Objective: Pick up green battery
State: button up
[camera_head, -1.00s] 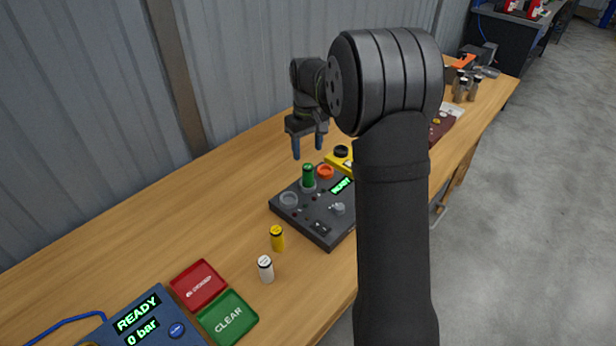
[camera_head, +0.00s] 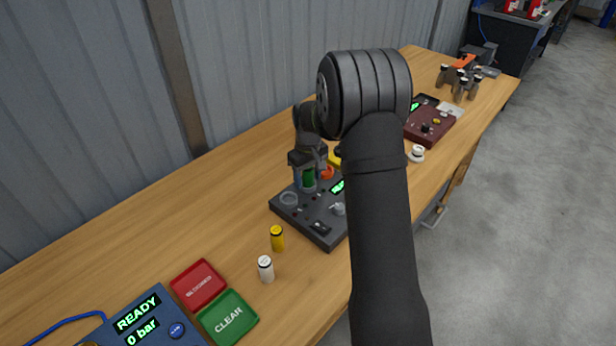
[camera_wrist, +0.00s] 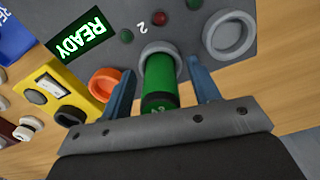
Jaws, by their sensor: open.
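The green battery (camera_head: 308,178) stands upright in a round socket of the dark charger box (camera_head: 322,231). In the wrist view the green battery (camera_wrist: 160,80) rises from its grey ring between my two blue fingers. My gripper (camera_head: 310,180) is lowered over it from above. In the wrist view my gripper (camera_wrist: 162,85) is open, with one finger on each side of the battery and a gap visible on both sides. The charger's display (camera_wrist: 82,36) reads READY.
An empty grey socket (camera_head: 289,199) and an orange ring (camera_wrist: 105,84) sit close to the battery. A yellow device (camera_wrist: 58,90) stands beside the charger. A yellow cylinder (camera_head: 277,238) and a white cylinder (camera_head: 265,268) stand in front, near red (camera_head: 198,284) and green (camera_head: 228,317) trays.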

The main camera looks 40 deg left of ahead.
jog(key=shift+r, duration=0.1)
jog(key=c, duration=1.2)
jog(key=shift+o, duration=0.2)
